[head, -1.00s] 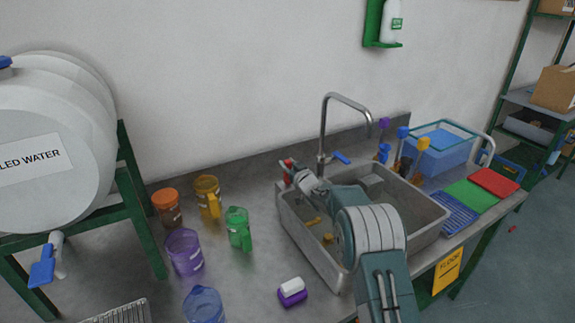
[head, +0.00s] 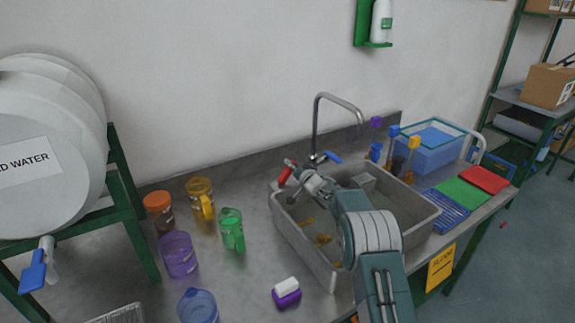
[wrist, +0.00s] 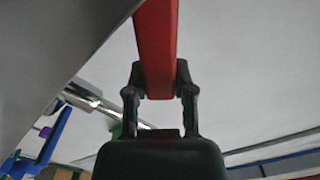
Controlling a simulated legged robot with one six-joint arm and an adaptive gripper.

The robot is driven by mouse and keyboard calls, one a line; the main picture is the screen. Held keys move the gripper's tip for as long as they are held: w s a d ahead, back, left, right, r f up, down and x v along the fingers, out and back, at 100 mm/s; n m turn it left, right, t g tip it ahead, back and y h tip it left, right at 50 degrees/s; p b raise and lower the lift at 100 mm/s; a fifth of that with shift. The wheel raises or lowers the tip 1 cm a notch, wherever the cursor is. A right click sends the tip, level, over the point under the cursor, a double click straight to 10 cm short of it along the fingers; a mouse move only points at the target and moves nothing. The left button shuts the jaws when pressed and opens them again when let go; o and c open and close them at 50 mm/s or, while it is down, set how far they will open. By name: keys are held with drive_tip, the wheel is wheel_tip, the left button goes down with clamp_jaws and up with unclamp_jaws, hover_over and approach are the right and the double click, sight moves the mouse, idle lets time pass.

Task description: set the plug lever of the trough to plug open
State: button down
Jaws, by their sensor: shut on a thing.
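The trough (head: 325,262) is a grey metal basin set in the bench, with my arm reaching over it from the front. The plug lever is a red handle (head: 286,172) at the trough's back left corner. In the wrist view the red lever (wrist: 157,45) runs up from between the fingers. My gripper (wrist: 160,88) is shut on it, one finger on each side. In the head view my gripper (head: 297,172) is small at the lever, and my wrist partly hides that corner. The plug itself cannot be made out.
A tap (head: 316,130) with a blue handle (head: 332,157) stands behind the trough. A green jug (head: 231,230), a yellow jug (head: 200,196) and a purple beaker (head: 178,254) stand to the left. Yellowish pieces (head: 323,239) lie in the trough.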

drive_tip(key=shift+w+d+f+m, duration=0.25)
drive_tip(key=shift+d+f+m, duration=0.1)
drive_tip(key=shift+m, duration=0.35)
drive_tip(key=shift+w+d+f+m, duration=0.2)
drive_tip(key=shift+d+m, duration=0.1)
drive_tip(key=shift+m, duration=0.4)
drive_tip(key=shift+c, duration=2.2)
unclamp_jaws()
drive_tip(key=shift+w+f, duration=0.1)
drive_tip(key=shift+f, duration=0.05)
drive_tip(key=v, duration=1.2)
